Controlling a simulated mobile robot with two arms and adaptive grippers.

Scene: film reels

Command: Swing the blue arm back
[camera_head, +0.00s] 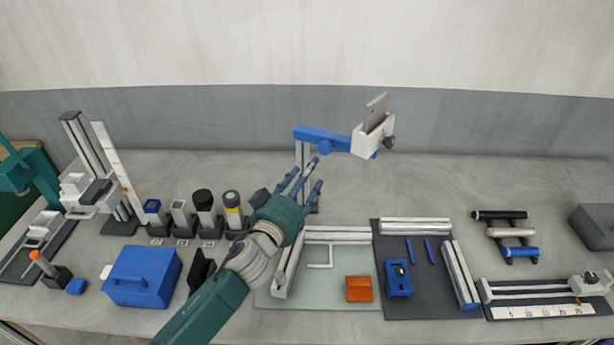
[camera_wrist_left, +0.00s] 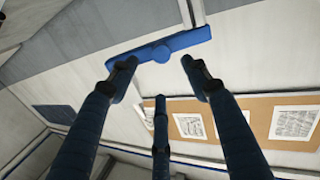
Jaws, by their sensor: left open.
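The blue arm (camera_head: 325,139) sits on top of an upright metal post (camera_head: 302,155) and reaches to the right. A white holder (camera_head: 366,142) with a grey phone-like plate (camera_head: 376,112) is at its right end. My left gripper (camera_head: 299,180) is open and empty, just below the blue arm in the head view. In the left wrist view the blue arm (camera_wrist_left: 170,46) lies beyond the spread fingers (camera_wrist_left: 160,75), with no clear contact. My right gripper is not in view.
A green mat (camera_head: 330,293) with a metal frame and an orange block (camera_head: 359,289) lies below. A blue box (camera_head: 141,277) and several dark holders stand to the left. A dark mat (camera_head: 432,306) with blue parts lies to the right. The back of the table is mostly clear.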

